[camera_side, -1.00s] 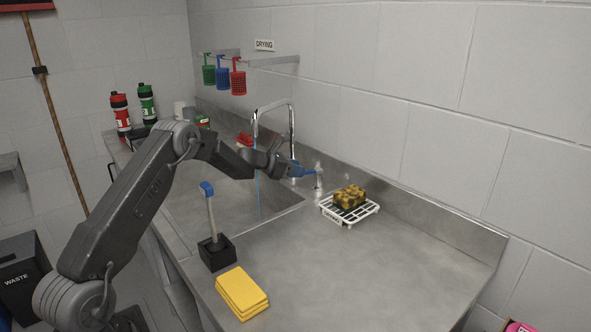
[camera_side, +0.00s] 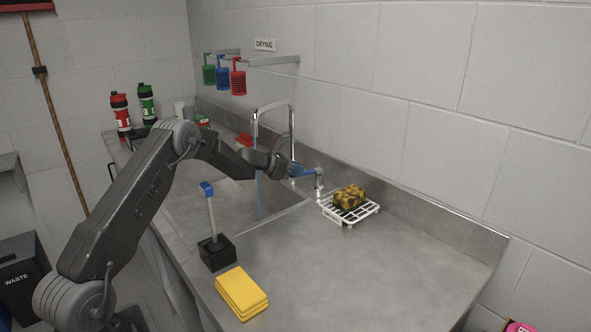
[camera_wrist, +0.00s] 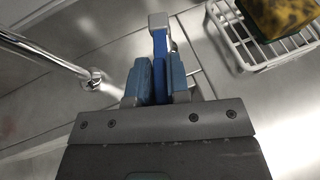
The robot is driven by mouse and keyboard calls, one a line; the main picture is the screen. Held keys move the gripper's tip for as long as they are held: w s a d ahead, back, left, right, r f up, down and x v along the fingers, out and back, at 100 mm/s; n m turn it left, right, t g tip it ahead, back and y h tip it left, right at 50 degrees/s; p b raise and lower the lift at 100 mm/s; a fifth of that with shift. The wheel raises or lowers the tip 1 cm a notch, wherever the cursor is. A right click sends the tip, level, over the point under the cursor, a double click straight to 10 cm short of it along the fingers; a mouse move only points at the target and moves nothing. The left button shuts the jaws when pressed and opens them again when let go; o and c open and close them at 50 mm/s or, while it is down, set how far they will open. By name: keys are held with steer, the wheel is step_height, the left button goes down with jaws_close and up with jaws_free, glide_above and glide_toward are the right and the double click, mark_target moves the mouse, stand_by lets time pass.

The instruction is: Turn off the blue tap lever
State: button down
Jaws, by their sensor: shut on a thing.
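The blue tap lever (camera_wrist: 158,50) lies between the blue pads of my gripper (camera_wrist: 158,75) in the wrist view, with its grey end cap beyond the fingertips. In the side view my gripper (camera_side: 292,170) is at the lever (camera_side: 306,173) beside the tap; the fingers partly hide it. My gripper is shut on the lever. The chrome tap spout (camera_side: 292,125) arches over the sink, and a thin blue water stream (camera_side: 258,195) falls from it. Part of the chrome pipe also shows at the left of the wrist view (camera_wrist: 45,55).
A white wire rack (camera_side: 340,215) with a yellow-brown sponge (camera_side: 349,197) stands right of the lever. A blue-handled brush in a black holder (camera_side: 216,252) and yellow cloths (camera_side: 241,292) sit at the front. The right part of the counter is clear.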

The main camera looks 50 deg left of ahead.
steer(key=shift+s+d+r+n+y, duration=0.1)
steer(key=shift+d+n+y, duration=0.5)
steer(key=shift+n+y, duration=0.25)
steer(key=shift+d+n+y, duration=0.6)
steer(key=shift+n+y, duration=0.15)
steer(key=shift+y, duration=0.2)
steer(key=c, duration=1.2)
jaws_free()
steer(key=shift+o, duration=0.2)
steer(key=shift+s, duration=0.1)
steer(key=v, duration=1.3)
steer(key=shift+s, duration=0.4)
steer(key=shift+d, duration=0.1)
